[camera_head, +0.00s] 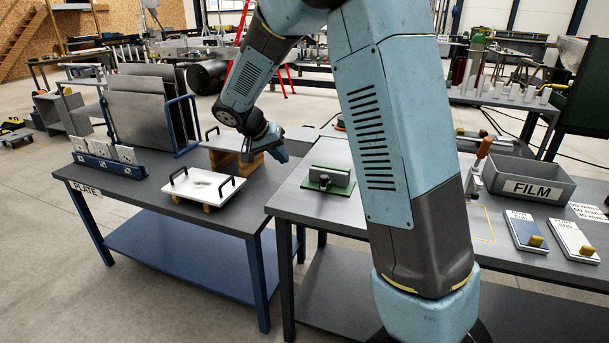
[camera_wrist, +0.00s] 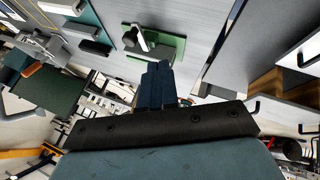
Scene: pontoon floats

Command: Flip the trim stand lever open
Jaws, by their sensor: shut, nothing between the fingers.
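A low stand with a green base (camera_head: 324,186) and a grey block on top sits near the left end of the right table. In the wrist view the green base (camera_wrist: 168,47) carries a pale bar-like part (camera_wrist: 141,38), possibly the lever. I cannot tell for sure which one belongs to the trim stand. My gripper (camera_head: 282,156) is above the left table, left of the green stand and apart from it. Its fingers (camera_wrist: 159,66) are together and empty.
A white board with two black handles (camera_head: 203,188) and a plate on wooden blocks (camera_head: 228,143) lie on the left table. A blue rack (camera_head: 108,164) stands at its left. A FILM bin (camera_head: 531,187) and two labelled boards stand right.

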